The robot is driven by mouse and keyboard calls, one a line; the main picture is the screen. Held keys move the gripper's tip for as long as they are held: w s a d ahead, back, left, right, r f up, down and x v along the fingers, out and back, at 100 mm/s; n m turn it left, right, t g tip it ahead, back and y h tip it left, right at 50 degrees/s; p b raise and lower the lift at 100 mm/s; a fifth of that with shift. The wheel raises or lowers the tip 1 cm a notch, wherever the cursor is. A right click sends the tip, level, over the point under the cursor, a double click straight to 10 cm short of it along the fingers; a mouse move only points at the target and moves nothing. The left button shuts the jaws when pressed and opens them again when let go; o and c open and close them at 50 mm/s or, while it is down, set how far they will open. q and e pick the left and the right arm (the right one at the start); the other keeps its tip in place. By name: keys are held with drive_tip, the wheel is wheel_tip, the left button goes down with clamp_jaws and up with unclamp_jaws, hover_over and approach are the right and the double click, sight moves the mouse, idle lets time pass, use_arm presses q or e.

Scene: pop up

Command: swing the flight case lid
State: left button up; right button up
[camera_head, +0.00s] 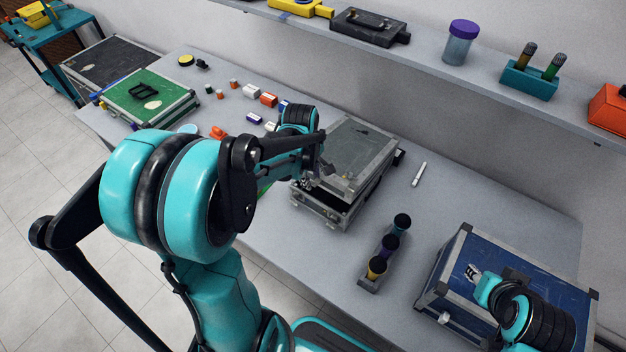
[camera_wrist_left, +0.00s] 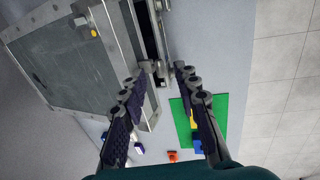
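A grey flight case (camera_head: 318,208) with metal edges stands on the table in the middle of the head view. Its dark grey lid (camera_head: 357,150) sits slightly raised at the front, with a dark gap between lid and base. In the left wrist view the lid (camera_wrist_left: 72,62) fills the upper left. My left gripper (camera_wrist_left: 164,70) is at the lid's front edge, with its two fingers apart and the case rim close to the fingertips. Contact cannot be told. My right gripper (camera_head: 472,272) hovers over a blue case at the lower right; its finger opening is too small to judge.
The blue case (camera_head: 462,262) stands at the right; a green case (camera_head: 165,97) stands at the left. A holder (camera_head: 370,284) with dark cups and a white marker (camera_head: 419,174) lie between. Small blocks are scattered behind my left arm. A shelf (camera_head: 420,55) runs along the wall.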

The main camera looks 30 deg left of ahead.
use_arm(q)
drive_tip(key=shift+w+f, duration=0.15)
drive_tip(key=shift+f, duration=0.75)
use_arm(e)
drive_tip(key=shift+f, duration=0.3)
use_arm(q)
clamp_jaws()
drive_tip(key=shift+f, duration=0.1)
